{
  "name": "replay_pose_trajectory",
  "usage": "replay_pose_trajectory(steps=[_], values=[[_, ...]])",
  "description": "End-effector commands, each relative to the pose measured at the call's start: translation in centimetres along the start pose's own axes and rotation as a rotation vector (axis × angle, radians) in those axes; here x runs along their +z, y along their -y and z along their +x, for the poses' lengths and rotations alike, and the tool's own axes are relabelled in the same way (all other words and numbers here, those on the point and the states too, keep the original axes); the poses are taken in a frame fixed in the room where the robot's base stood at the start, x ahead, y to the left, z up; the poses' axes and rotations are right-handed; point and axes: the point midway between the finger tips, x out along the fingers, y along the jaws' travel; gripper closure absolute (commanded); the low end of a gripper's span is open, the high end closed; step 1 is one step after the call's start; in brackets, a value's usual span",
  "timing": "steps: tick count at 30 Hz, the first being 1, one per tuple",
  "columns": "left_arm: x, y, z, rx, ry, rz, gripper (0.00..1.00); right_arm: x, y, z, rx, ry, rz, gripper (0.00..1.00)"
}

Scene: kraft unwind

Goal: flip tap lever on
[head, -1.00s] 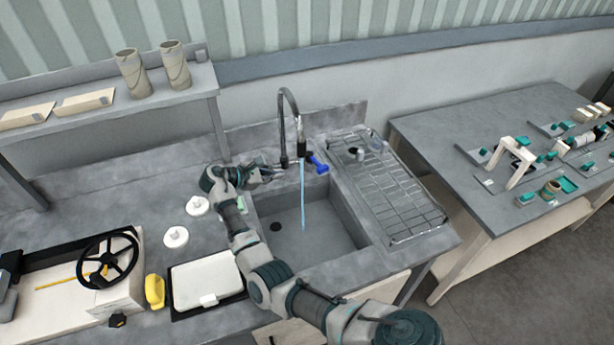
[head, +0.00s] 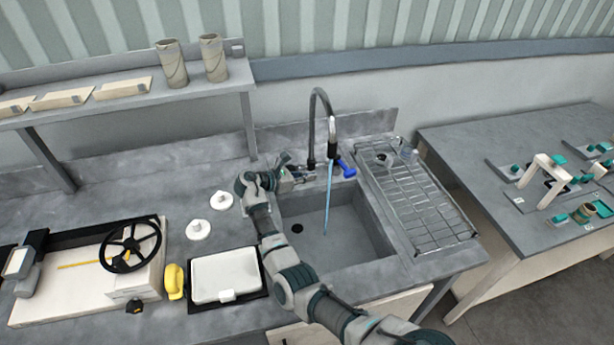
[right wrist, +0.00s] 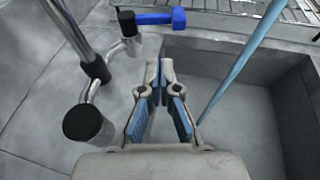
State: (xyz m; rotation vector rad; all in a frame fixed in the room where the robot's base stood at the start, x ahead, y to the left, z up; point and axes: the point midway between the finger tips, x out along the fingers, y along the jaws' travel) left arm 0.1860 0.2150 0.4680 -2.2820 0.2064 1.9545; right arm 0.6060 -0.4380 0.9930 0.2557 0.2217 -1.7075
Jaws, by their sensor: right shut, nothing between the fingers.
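The tap (head: 312,125) is a dark gooseneck spout at the back of the sink. A thin blue water stream (head: 327,205) runs from it into the basin, also visible in the right wrist view (right wrist: 240,58). A blue lever-like piece (head: 346,169) lies right of the tap base; it also shows in the right wrist view (right wrist: 160,17), beside a black-capped metal fitting (right wrist: 128,24). Another black knob (right wrist: 84,122) is at lower left there. My right gripper (right wrist: 162,68) is shut and empty, apart from the blue piece, by the tap base. My left gripper is not in view.
White discs (head: 199,229), a white-lidded tray (head: 226,275) and a black handwheel (head: 130,246) are to the left. A shelf (head: 120,100) stands behind.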

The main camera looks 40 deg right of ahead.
Motion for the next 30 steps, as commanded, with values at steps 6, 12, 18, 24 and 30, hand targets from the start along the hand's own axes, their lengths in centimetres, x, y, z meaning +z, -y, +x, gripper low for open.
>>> replay_pose_trajectory(steps=[6,12,18,24,30], values=[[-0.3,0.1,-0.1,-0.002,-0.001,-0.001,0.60,-0.1,0.1,5.4,-0.005,-0.003,0.001,1.00],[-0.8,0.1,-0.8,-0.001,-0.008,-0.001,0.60,0.6,0.1,8.4,-0.003,-0.002,0.001,1.00],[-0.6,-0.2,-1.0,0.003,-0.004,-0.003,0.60,1.1,0.1,9.4,-0.001,0.000,0.001,1.00],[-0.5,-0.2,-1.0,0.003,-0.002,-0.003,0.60,1.2,0.0,9.6,0.000,0.001,0.001,1.00],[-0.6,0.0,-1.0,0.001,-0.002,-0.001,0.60,1.2,0.0,9.9,0.000,-0.002,0.000,1.00]])
